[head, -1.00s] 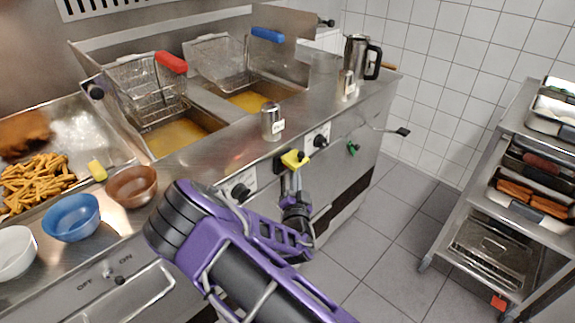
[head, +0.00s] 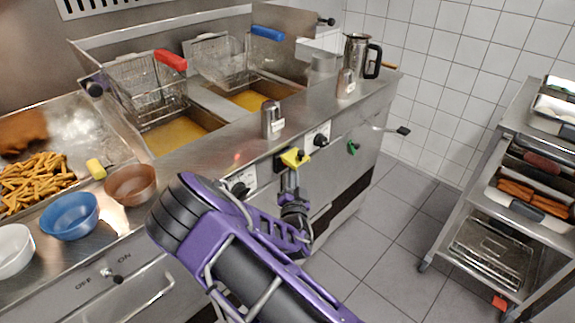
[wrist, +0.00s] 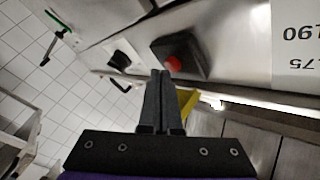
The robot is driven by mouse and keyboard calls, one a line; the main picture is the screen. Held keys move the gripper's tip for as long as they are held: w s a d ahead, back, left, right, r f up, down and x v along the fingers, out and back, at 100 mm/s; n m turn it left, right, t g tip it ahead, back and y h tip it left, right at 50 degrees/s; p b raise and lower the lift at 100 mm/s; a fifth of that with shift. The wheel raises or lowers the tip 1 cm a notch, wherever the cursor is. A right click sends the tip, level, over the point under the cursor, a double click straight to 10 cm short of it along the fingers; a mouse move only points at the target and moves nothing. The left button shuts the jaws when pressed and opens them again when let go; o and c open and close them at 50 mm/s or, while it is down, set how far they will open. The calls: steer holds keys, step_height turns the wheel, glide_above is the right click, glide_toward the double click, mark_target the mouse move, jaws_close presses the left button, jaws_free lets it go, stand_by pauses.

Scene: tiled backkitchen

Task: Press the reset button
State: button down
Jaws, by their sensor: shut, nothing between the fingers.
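The reset button shows as a red cap on a dark square base (wrist: 172,64) in the wrist view, on the steel front panel. In the head view, a yellow box (head: 293,157) sits on the fryer front at the same place; its red cap is not visible there. My gripper (head: 288,176) is just in front of and below the yellow box. In the wrist view my gripper (wrist: 160,74) is shut and empty, its fingertips overlapping the lower left of the dark base beside the red cap. I cannot tell whether they touch it.
Black knobs (head: 320,140) and a green valve handle (head: 352,147) are on the same front. A metal shaker (head: 271,119) stands on the ledge above. A tray rack (head: 480,235) is at right, with open tiled floor between.

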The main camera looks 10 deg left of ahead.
steer(key=shift+w+a, duration=0.25)
steer(key=shift+a, duration=0.1)
stand_by(0.7)
stand_by(0.4)
steer(key=shift+s+d, duration=0.55)
steer(key=shift+d, duration=0.15)
steer(key=s+d, duration=0.1)
steer(key=d, duration=0.1)
steer(key=s+d, duration=0.2)
steer(key=shift+b, duration=0.3)
stand_by(0.6)
